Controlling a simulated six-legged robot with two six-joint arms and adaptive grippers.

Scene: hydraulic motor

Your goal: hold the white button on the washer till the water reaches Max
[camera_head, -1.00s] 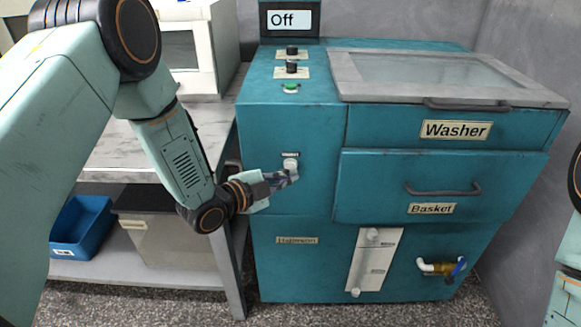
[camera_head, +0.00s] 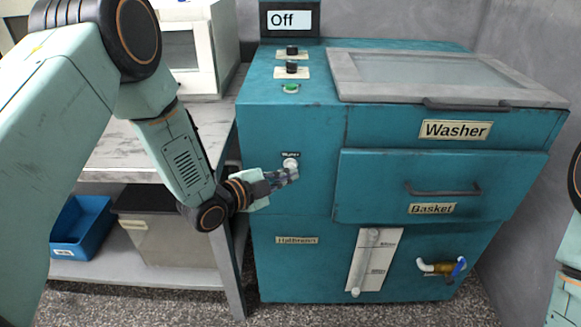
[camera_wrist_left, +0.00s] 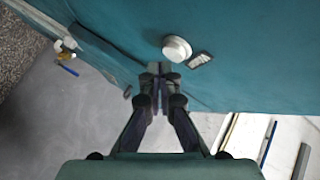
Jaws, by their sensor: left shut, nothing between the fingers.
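The teal washer (camera_head: 292,225) stands in the middle of the head view, with a sign reading Off (camera_head: 290,19) above it. Its white button (camera_head: 290,163) is on the left part of the front face, under a small label. The button also shows in the left wrist view (camera_wrist_left: 176,48). My left gripper (camera_head: 294,174) is shut and empty, its fingertips close below the button. In the wrist view its fingertips (camera_wrist_left: 158,68) are just beside the button; I cannot tell if they touch. The white level gauge (camera_head: 374,262) is low on the front; its water level is too small to read. My right gripper is out of view.
The basket drawer (camera_head: 440,185) juts out right of the button. A brass tap (camera_head: 440,267) sticks out lower right. A shelf table (camera_head: 135,262) with a blue bin (camera_head: 80,226) stands at left. Knobs and a green button (camera_head: 290,88) are on top.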

